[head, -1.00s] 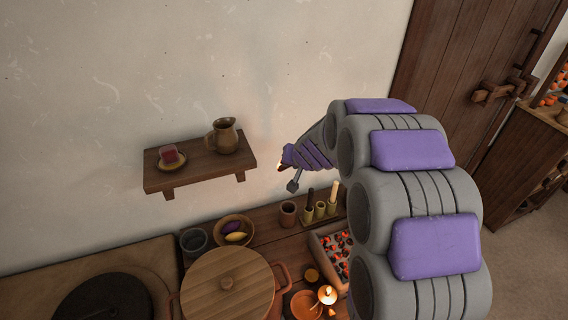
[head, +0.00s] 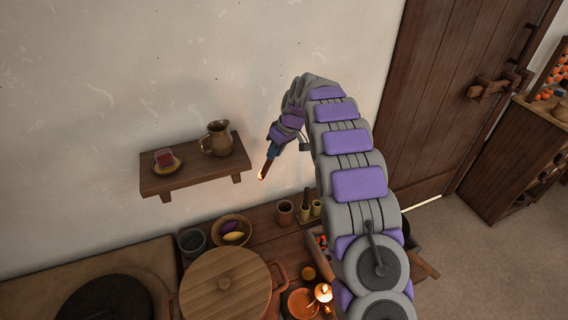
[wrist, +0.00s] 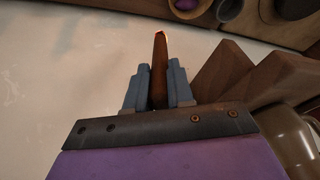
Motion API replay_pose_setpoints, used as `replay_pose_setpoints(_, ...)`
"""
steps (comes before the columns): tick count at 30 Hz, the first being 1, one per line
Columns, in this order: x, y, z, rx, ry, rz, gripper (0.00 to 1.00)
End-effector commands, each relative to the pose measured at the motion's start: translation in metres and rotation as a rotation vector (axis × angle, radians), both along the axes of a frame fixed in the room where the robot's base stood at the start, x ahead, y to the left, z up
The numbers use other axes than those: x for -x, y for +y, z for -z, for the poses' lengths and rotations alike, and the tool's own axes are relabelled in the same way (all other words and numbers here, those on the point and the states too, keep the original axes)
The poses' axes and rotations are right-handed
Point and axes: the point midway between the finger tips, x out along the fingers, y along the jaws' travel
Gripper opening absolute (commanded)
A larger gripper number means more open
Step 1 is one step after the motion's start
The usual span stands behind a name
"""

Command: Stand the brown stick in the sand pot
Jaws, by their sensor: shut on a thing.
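My gripper (head: 271,152) is shut on the brown stick (head: 266,168) and holds it in the air just right of the wall shelf. The stick's tip glows and points down in the head view. In the wrist view the stick (wrist: 160,70) stands out between both fingers of my gripper (wrist: 158,80), glowing at its far end. A reddish-brown cup (head: 285,213) and a grey pot with dark contents (head: 192,241) stand on the bench below. I cannot tell from their contents which is the sand pot. The stick is apart from both.
The wall shelf (head: 190,181) carries a jug (head: 217,140) and a saucer with a red block. On the bench are a bowl (head: 232,222), a lidded pot (head: 225,284), a burning lamp (head: 323,293), a stick holder and an ember tray, partly hidden by my arm.

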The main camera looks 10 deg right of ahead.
Motion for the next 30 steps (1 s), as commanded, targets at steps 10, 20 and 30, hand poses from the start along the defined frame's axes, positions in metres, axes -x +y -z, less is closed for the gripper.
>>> replay_pose_setpoints(10, -0.008, 0.004, 0.021, 0.115, 0.031, -0.303, 0.0)
replay_pose_setpoints(20, -0.007, -0.01, 0.043, 0.228, 0.035, -0.58, 0.0)
replay_pose_setpoints(30, -0.002, -0.026, 0.062, 0.346, 0.016, -0.811, 0.0)
